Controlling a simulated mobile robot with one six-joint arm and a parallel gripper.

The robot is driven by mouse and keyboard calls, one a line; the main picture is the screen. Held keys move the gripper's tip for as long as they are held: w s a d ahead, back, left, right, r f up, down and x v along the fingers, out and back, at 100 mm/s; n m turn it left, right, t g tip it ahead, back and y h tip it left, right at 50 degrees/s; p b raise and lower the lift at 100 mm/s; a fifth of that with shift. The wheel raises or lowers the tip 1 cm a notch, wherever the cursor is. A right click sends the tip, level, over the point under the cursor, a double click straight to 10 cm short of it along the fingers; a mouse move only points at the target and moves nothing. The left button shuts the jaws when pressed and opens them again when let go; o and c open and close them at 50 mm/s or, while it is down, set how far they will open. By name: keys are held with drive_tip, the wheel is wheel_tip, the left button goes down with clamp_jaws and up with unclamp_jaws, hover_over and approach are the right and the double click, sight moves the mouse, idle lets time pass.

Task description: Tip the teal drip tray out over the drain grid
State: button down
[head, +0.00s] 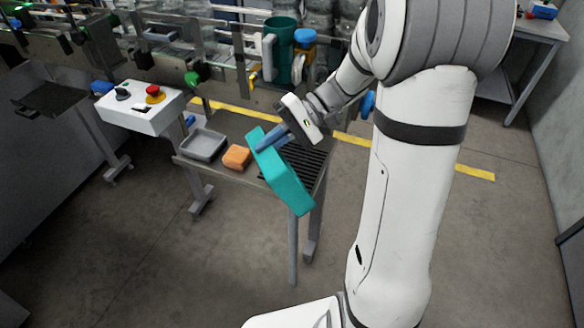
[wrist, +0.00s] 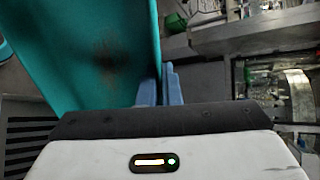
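The teal drip tray (head: 282,178) is tilted steeply in the head view, raised at the side bench. My gripper (head: 275,138) has its blue fingers on the tray's upper edge and holds it. In the wrist view the tray (wrist: 100,50) fills the upper left, with a dark smudge on its surface, and the blue fingers of my gripper (wrist: 158,88) are close together at its wall. The drain grid (head: 308,158) is a dark slatted panel at the right end of the bench, partly hidden behind and below the tray. Its slats also show in the wrist view (wrist: 25,140).
A grey tray (head: 203,145) and an orange sponge-like block (head: 237,157) sit on the bench left of the grid. A white control box with a red button (head: 154,92) stands further left. The labelling machine with a teal cylinder (head: 282,45) is behind.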

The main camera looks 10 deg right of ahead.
drive_tip(key=s+a+f+t+h+p, duration=0.2)
drive_tip(key=a+f+t+h, duration=0.1)
drive_tip(key=a+f+h, duration=0.5)
wheel_tip(320, 180, down, 4)
drive_tip(key=h, duration=0.4)
drive_tip(key=shift+r+h, duration=0.15)
drive_tip(key=shift+h, duration=0.15)
drive_tip(key=shift+s+a, duration=0.1)
